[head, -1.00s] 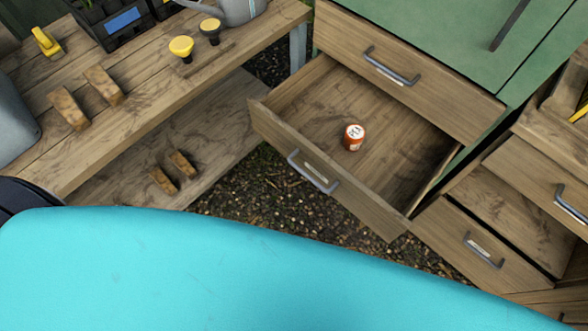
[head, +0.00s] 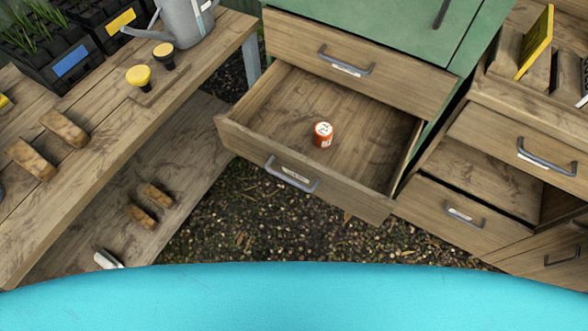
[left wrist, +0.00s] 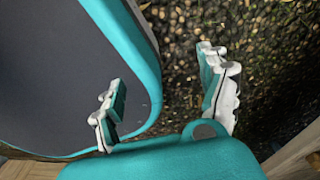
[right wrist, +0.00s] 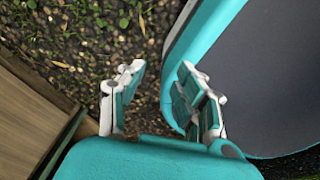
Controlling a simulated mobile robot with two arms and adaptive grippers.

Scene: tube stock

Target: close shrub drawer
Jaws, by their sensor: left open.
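A wooden drawer (head: 240,137) stands pulled out of the green-topped cabinet (head: 385,35) in the head view. It has a grey bar handle (head: 291,178) with a pale label too small to read. An orange can with a white top (head: 323,134) stands inside it. The drawer above it (head: 420,90) is shut. My left gripper (left wrist: 160,68) is open and empty over the gravel, beside my base. My right gripper (right wrist: 161,67) is open and empty over gravel, with a wooden panel to its left. Neither gripper is near the open drawer's handle.
A wooden bench (head: 110,140) on the left holds a watering can (head: 188,25), yellow-topped items and planters. A second wooden unit with drawers (head: 470,218) stands on the right. Gravel (head: 270,225) lies open between my base and the open drawer.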

